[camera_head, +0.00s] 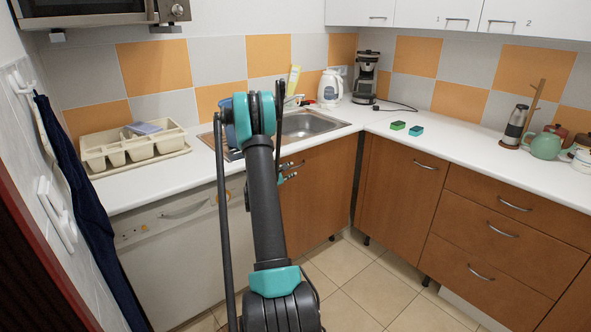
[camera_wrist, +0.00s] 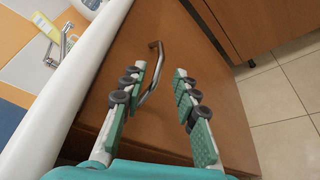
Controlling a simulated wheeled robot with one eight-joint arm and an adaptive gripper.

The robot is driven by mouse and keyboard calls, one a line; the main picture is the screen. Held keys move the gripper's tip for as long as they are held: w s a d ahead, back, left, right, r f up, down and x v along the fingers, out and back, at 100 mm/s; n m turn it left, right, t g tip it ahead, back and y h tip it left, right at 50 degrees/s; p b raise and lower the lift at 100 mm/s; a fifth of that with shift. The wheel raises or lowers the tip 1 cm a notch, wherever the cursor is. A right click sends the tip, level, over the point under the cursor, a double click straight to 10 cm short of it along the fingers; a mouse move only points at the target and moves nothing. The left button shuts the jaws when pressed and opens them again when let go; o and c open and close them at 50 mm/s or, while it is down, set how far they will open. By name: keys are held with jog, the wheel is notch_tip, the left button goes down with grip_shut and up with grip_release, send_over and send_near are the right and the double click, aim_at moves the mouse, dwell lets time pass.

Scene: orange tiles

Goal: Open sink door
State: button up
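The sink door (camera_head: 322,195) is a brown wooden cabinet front below the sink, and it looks closed. In the wrist view, the sink door (camera_wrist: 200,50) fills the middle, with its curved metal handle (camera_wrist: 154,72) near the left finger. My gripper (camera_wrist: 160,70) is open, with one finger on each side of the picture's middle. The handle shows in the gap between the fingers, close to the left one; I cannot tell whether they touch. In the head view, my gripper (camera_head: 288,172) is partly hidden by my arm, at the door's upper left by the handle.
The steel sink (camera_head: 308,124) is set in the white countertop (camera_head: 385,120) above. A white dishwasher (camera_head: 180,250) stands left of the door. Brown cabinets (camera_head: 395,190) and drawers (camera_head: 495,231) stand to the right. The tiled floor (camera_head: 370,285) in front is clear.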

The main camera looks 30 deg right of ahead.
aim_at(295, 168)
jog(key=shift+x, duration=2.55)
jog(key=shift+c, duration=0.6)
grip_shut()
